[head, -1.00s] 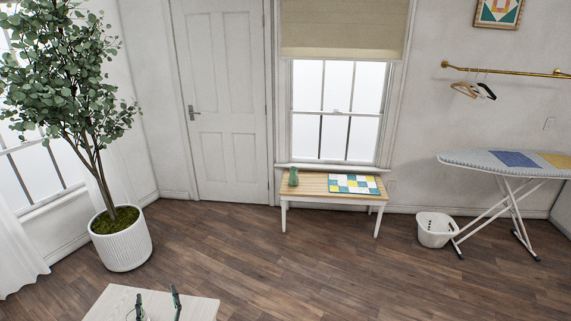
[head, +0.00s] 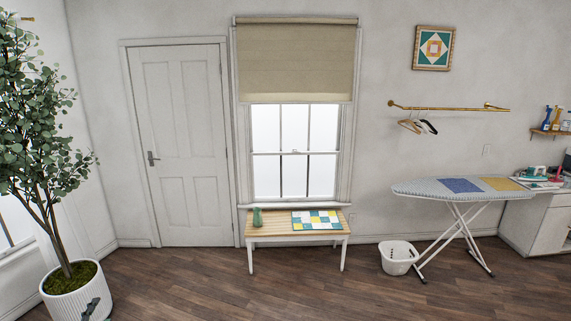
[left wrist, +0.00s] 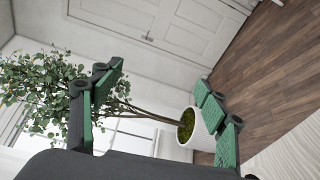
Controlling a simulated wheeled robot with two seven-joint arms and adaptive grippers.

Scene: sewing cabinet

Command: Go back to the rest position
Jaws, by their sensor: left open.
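My left gripper (left wrist: 160,98) is open in the left wrist view, its green-padded fingers wide apart with nothing between them. A dark tip of it (head: 91,307) shows at the lower left edge of the head view, in front of the plant pot. No jar that I can be sure of is in view. A small green vase-like vessel (head: 257,216) stands upright on the wooden bench (head: 275,232) under the window, far from my gripper; I cannot tell if it is a jar. My right gripper is not in view.
A pale tabletop (left wrist: 287,155) shows at the lower right of the left wrist view, close to the gripper. A tree in a white ribbed pot (head: 72,297) stands at the left. A white basket (head: 398,259) and an ironing board (head: 455,190) are at the right. The middle floor is clear.

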